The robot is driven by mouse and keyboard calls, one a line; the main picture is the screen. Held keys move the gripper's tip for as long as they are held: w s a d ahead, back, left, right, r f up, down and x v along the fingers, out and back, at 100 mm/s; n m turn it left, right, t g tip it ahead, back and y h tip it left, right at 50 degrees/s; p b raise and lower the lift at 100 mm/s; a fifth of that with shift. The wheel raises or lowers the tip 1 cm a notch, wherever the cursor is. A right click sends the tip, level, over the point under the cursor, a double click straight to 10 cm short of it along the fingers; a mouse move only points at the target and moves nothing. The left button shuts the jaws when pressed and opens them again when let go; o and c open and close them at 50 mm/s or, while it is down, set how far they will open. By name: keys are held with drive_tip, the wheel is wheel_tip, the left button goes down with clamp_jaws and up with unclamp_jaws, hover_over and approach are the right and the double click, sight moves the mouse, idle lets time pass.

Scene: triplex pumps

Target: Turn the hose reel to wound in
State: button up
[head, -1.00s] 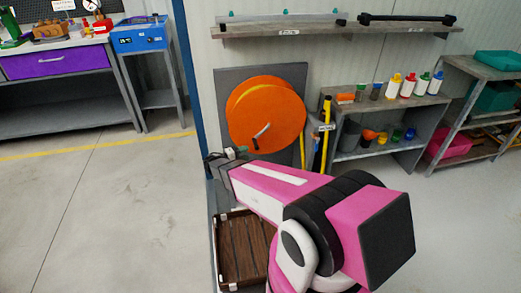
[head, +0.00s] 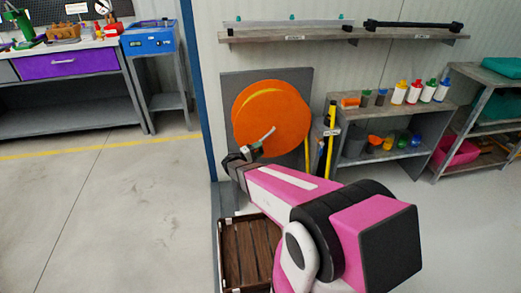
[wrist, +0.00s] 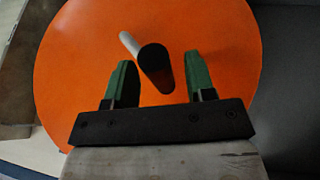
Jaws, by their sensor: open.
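The hose reel (head: 285,110) is a big orange disc on a grey back panel (head: 240,84), with a yellow crescent mark near its top. A pale crank handle (head: 264,136) sticks out from its lower middle. My gripper (head: 252,150) is at the reel's lower left part, close to the handle, with my pink arm leading up to it. In the wrist view the reel (wrist: 80,60) fills most of the picture. The handle (wrist: 140,52), with a dark round end, points toward the camera between the two green fingers of my gripper (wrist: 158,66). The fingers stand apart, with gaps on both sides.
A brown wooden crate (head: 225,258) stands on the floor below. Yellow poles (head: 330,152) stand right of the reel, beside a shelf (head: 384,113) with bottles and cups. A wall shelf (head: 300,37) hangs above. A blue post (head: 199,110) is at left; open floor lies beyond.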

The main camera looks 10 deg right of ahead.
drive_tip(key=shift+w+d+r, duration=0.1)
drive_tip(key=shift+w+d, duration=0.1)
drive_tip(key=shift+d, duration=0.3)
clamp_jaws()
drive_tip(key=shift+a+r, duration=0.1)
drive_tip(key=shift+r, duration=0.05)
